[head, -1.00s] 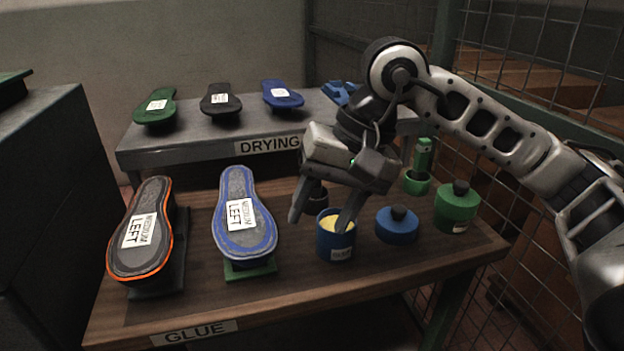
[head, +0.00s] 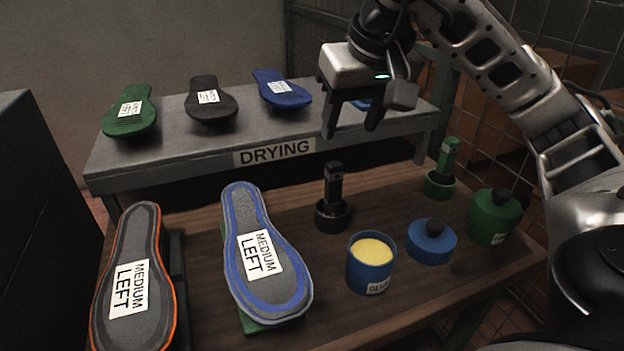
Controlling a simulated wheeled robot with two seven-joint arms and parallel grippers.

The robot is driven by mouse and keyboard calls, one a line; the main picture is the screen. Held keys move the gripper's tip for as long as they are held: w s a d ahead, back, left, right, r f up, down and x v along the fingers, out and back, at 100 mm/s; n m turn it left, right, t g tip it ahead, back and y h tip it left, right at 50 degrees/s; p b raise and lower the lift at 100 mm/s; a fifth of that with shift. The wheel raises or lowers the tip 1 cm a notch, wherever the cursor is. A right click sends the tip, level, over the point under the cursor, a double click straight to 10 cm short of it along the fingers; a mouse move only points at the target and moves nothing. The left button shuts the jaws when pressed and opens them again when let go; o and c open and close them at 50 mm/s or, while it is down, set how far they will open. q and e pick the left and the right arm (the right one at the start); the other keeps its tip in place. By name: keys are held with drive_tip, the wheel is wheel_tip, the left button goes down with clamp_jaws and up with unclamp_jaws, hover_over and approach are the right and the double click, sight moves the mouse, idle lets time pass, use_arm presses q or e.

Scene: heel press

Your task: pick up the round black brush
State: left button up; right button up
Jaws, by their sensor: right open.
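The round black brush (head: 334,186) stands upright in a round black holder (head: 332,216) on the wooden glue table, behind the open blue glue pot. My right gripper (head: 348,128) is open and empty. It is raised above and behind the brush in the head view, in front of the drying shelf, with its fingers pointing down and apart from the brush. My left gripper is not in view.
The blue glue pot (head: 371,264), blue lid (head: 431,242), closed green pot (head: 493,216) and green brush (head: 447,162) stand right of the brush. Two soles, orange-edged (head: 136,285) and blue (head: 262,250), lie left. The drying shelf (head: 170,150) holds several soles behind.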

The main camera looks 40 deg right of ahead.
sight(332, 177)
drive_tip(key=b+x, duration=0.2)
drive_tip(key=x, duration=0.8)
drive_tip(key=shift+s, duration=0.1)
drive_tip(key=shift+w+d+x, duration=0.15)
drive_tip(key=shift+x, duration=1.25)
drive_tip(key=shift+w+d+x, duration=0.1)
drive_tip(key=shift+w+x, duration=0.1)
drive_tip(key=shift+x, duration=1.25)
drive_tip(key=shift+r, duration=0.2)
drive_tip(key=c, duration=1.1)
